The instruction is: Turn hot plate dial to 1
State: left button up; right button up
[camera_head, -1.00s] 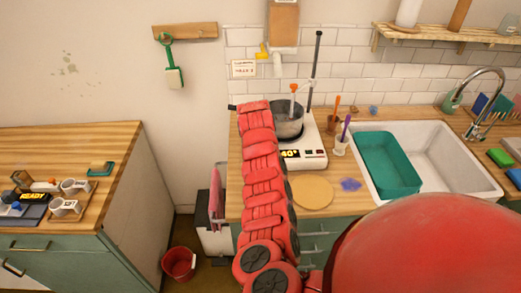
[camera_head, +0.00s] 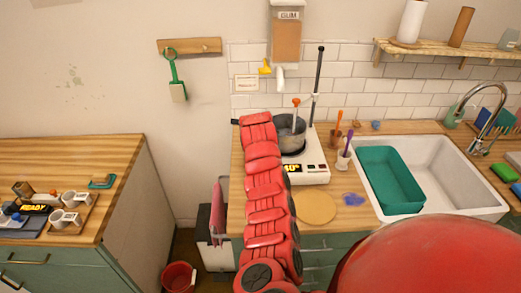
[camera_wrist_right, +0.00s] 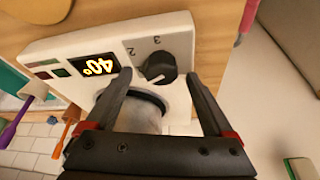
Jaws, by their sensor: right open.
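The white hot plate (camera_head: 312,170) stands on the right-hand counter; it also shows in the right wrist view (camera_wrist_right: 50,60). Its lit display (camera_wrist_right: 98,67) reads 40°. The black dial (camera_wrist_right: 155,62) has a white pointer line, with the numbers 2 and 3 printed beside it; other numbers are hidden or out of sight. My right gripper (camera_wrist_right: 159,76) is open, with a fingertip on either side of the dial in that view; I cannot tell whether they touch it. In the head view my red arm hides the dial and the gripper. My left gripper is not in view.
A grey pot (camera_head: 284,137) with an orange-topped stick sits on the plate, beside a dark upright rod (camera_head: 318,85). Purple and orange tools (camera_head: 344,155) stand to the right, then the sink (camera_head: 447,170) with a teal tub (camera_head: 390,182). A round board (camera_head: 315,207) lies in front.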

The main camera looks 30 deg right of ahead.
jog(key=b+v, duration=0.6)
jog(key=v, duration=1)
jog(key=shift+r, duration=0.1)
